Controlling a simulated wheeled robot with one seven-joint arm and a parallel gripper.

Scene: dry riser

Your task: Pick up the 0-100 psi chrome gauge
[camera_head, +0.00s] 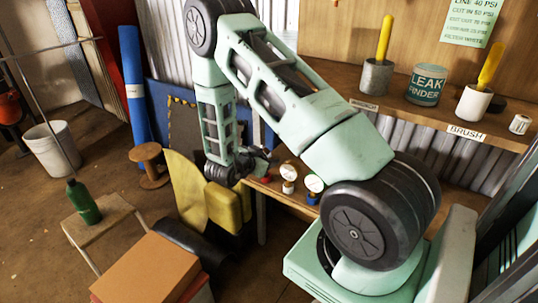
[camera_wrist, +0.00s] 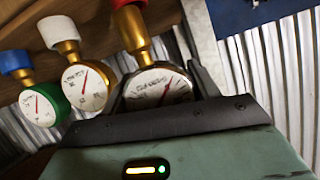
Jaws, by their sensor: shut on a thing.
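In the wrist view, a round dial gauge (camera_wrist: 157,88) with a pale face, a red needle and a dark silvery rim sits between the two fingers of my gripper (camera_wrist: 160,72). The fingers are shut on it, one on each side. Its brass stem meets a red piece (camera_wrist: 128,4) at the picture's top edge. The dial print is too small to read surely. In the head view, my gripper (camera_head: 254,161) is at the left end of the row of gauges, and it mostly hides the held gauge.
Beside it are a brass-rimmed gauge (camera_wrist: 86,86) on a white piece and a green-rimmed gauge (camera_wrist: 44,106) on a blue piece. In the head view, a shelf (camera_head: 400,95) above carries a leak finder tin (camera_head: 427,84) and brush pots. A yellow block (camera_head: 222,207) stands below left.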

